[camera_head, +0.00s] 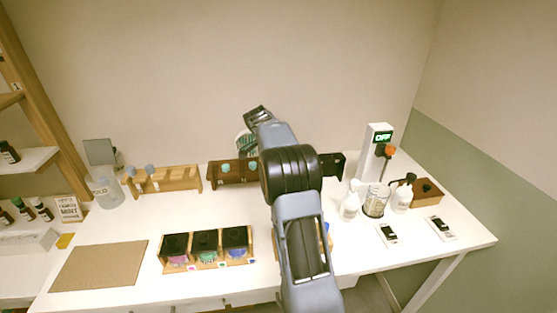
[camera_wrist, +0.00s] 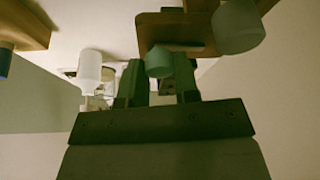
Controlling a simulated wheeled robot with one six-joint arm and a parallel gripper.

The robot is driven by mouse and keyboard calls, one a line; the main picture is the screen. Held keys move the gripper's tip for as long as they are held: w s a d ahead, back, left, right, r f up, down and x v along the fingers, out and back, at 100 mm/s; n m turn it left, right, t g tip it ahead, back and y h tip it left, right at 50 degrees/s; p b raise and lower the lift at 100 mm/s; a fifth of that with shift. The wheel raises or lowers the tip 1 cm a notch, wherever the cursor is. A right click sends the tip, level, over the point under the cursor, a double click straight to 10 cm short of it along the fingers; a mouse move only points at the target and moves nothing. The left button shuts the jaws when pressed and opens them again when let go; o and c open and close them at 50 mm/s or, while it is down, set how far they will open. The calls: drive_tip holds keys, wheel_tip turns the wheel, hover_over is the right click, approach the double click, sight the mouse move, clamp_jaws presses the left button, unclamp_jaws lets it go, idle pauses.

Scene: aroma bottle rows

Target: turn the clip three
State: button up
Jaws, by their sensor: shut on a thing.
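In the wrist view my gripper (camera_wrist: 159,75) has its two dark green fingers on either side of a small teal rounded piece (camera_wrist: 159,62), and it is shut on it. In the head view my arm reaches over the table to the back; its fingers are hidden there. A dark brown rack (camera_head: 232,181) with teal round tops (camera_head: 225,167) stands at the back, just left of my arm. A larger pale teal piece (camera_wrist: 237,26) shows beside a wooden part in the wrist view. I cannot tell which thing is clip three.
A light wooden rack (camera_head: 175,186) with blue-grey tops stands left. A front tray (camera_head: 207,266) holds black-lidded jars. A brown board (camera_head: 99,267) lies left. White bottles (camera_head: 349,206), a glass beaker (camera_head: 376,200) and a stand reading OFF (camera_head: 377,150) are right. The table between board and racks is clear.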

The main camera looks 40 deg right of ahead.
drive_tip(key=o, duration=0.9)
drive_tip(key=v, duration=1.4)
drive_tip(key=shift+s+p, duration=0.1)
drive_tip(key=shift+p, duration=0.2)
drive_tip(key=shift+f, duration=0.1)
